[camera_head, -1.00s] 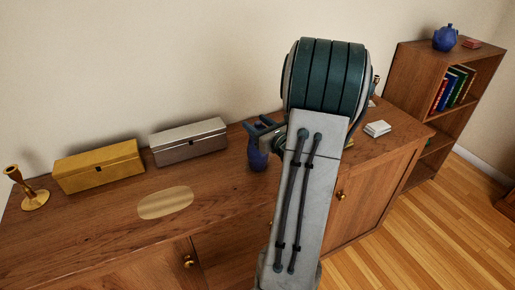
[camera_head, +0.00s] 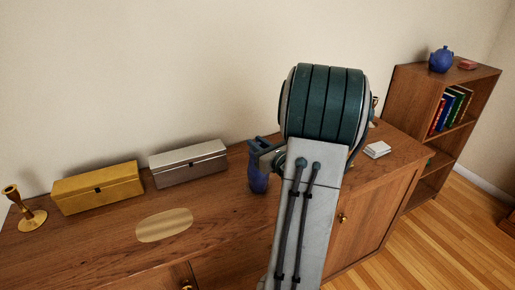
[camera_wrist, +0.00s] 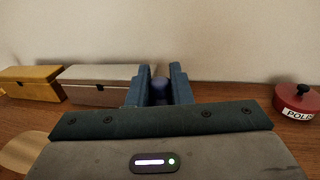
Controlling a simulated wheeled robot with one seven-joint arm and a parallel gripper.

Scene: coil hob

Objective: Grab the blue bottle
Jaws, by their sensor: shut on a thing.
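The blue bottle (camera_head: 258,183) is upright at the middle of the wooden cabinet top, right of the silver box. My gripper (camera_head: 264,150) is shut on its upper part, partly hidden behind my arm. In the wrist view the rounded blue bottle (camera_wrist: 160,86) shows between the two blue fingers of my gripper (camera_wrist: 160,78). Its lower part is hidden there. I cannot tell for sure whether its base touches the cabinet top.
On the cabinet top (camera_head: 110,245) are a silver box (camera_head: 188,164), gold box (camera_head: 97,189), brass candlestick (camera_head: 27,210), pale oval (camera_head: 164,225) and white stack (camera_head: 377,149). A red lidded pot (camera_wrist: 298,101) is right in the wrist view. A bookshelf (camera_head: 406,103) holds a blue pot (camera_head: 441,60).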

